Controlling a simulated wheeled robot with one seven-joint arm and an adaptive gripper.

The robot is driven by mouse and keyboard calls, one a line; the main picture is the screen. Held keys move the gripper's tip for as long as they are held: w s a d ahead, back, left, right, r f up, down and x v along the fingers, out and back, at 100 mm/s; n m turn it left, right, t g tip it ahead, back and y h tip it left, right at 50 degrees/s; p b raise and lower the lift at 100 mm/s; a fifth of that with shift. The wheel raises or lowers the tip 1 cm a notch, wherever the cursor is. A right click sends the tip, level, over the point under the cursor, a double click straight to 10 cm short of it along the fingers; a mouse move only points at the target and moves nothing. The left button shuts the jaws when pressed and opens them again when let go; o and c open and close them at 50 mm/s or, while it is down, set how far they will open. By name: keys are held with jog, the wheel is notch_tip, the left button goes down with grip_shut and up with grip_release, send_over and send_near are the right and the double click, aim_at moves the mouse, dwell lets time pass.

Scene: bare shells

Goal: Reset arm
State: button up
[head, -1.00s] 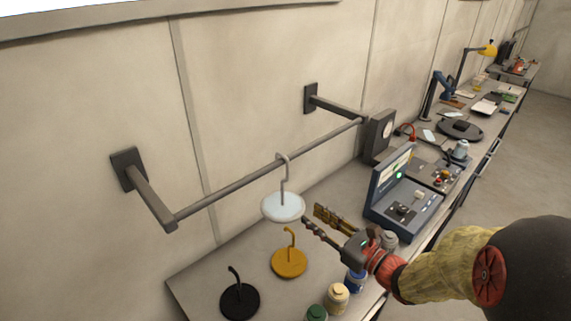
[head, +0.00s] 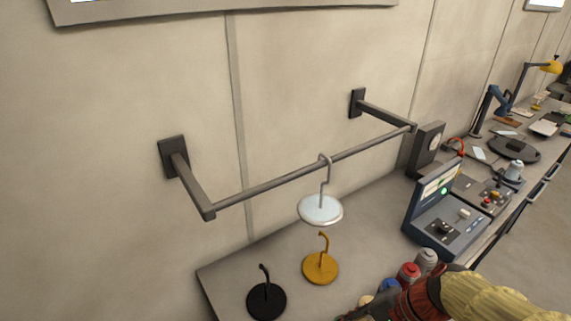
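My arm (head: 462,300) enters at the lower right of the head view, with its red wrist low over the bench. My gripper (head: 376,314) is only partly in view at the bottom edge; its fingertips are too cut off to tell whether they are open or shut. A white disc with a hooked stem (head: 320,210) hangs by its hook from the grey wall rail (head: 265,187), above the bench and apart from my gripper.
A yellow disc with a hook (head: 320,268) and a black one (head: 266,301) stand on the bench (head: 225,275). Several small bottles, one red (head: 409,272), stand close by my wrist. A blue open case (head: 445,222) is at the right.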

jog(key=s+d+r+n+t+h+b, duration=0.2)
jog(key=d+r+n+h+b, duration=0.1)
jog(key=d+n+h, duration=0.35)
jog(key=r+n+t+b, duration=0.1)
jog(key=r, duration=0.1)
jog(key=a+r+n+t+b, duration=0.1)
jog(key=r, duration=0.2)
jog(key=shift+n, duration=0.35)
dwell(1.8)
